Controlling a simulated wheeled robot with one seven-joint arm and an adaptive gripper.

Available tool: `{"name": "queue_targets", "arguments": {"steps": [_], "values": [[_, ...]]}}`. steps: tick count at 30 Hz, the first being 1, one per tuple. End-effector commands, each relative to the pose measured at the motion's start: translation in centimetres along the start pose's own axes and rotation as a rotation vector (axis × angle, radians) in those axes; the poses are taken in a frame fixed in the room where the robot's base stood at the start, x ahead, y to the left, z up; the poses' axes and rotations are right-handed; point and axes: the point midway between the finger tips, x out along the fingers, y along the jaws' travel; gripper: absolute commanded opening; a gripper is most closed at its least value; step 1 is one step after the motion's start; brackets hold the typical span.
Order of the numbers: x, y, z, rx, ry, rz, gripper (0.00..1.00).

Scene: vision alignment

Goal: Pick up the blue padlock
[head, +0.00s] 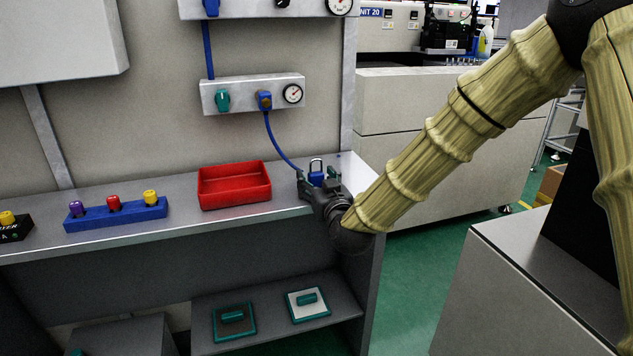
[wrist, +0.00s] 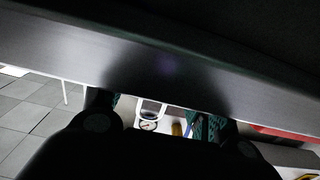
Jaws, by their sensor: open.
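The blue padlock (head: 316,179) stands upright at the right end of the grey shelf in the head view, its metal shackle on top. My gripper (head: 317,176) is open at the shelf's front edge, with its fingertips to the left and right of the padlock in the picture. The gripper hides the padlock's lower part, and I cannot tell whether the fingers touch it. In the wrist view my gripper (wrist: 157,108) shows two fingers apart, with a pale loop, perhaps the shackle, between them. The padlock's body is not clear there.
A red tray (head: 235,201) lies left of the padlock. Farther left is a blue block (head: 116,217) with purple, red and yellow knobs. A blue cable (head: 278,143) hangs from the wall panel (head: 245,83) to near the gripper.

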Motion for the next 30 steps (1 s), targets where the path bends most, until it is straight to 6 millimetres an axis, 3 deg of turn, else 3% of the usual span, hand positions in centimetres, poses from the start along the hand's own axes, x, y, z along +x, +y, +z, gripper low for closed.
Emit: {"name": "queue_targets", "arguments": {"steps": [5, 12, 14, 23, 30], "values": [[0.0, 0.0, 0.0, 0.0, 0.0, 0.0, 0.61], [0.0, 0.0, 0.0, 0.0, 0.0, 0.0, 0.17], [0.0, 0.0, 0.0, 0.0, 0.0, 0.0, 0.09], [0.0, 0.0, -0.3, 0.0, 0.001, 0.0, 0.09], [0.0, 0.0, -2.7, -0.001, 0.003, 0.0, 0.09]]}}
